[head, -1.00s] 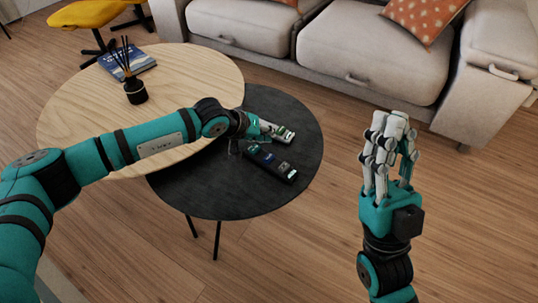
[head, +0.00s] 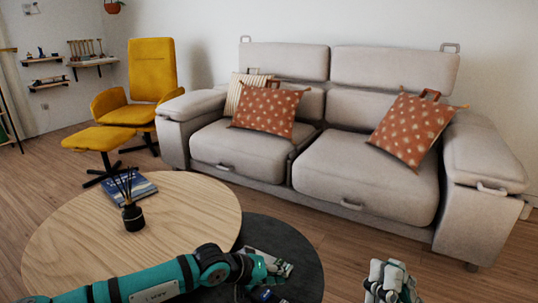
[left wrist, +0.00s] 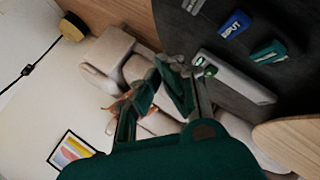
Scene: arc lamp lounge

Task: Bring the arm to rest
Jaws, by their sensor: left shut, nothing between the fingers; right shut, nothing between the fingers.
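My left gripper (head: 272,273) is over the dark round side table (head: 313,270). In the left wrist view its fingers (left wrist: 174,64) are brought together with nothing between them. A light grey, flat device (left wrist: 236,77) lies on the dark tabletop (left wrist: 200,20) close to the fingers; it also shows in the head view (head: 266,258), partly behind the left gripper. I cannot tell whether they touch. My right gripper (head: 390,279) points up at the bottom edge, right of the table, shut and empty. Its wrist is out of view.
A pale wooden round table (head: 60,245) adjoins the dark one, with a reed diffuser (head: 133,216) and a blue book (head: 135,188). A grey sofa (head: 360,185) stands behind. Blue (left wrist: 235,25) and green (left wrist: 268,52) items lie on the dark table. Floor (head: 340,265) between table and right gripper is clear.

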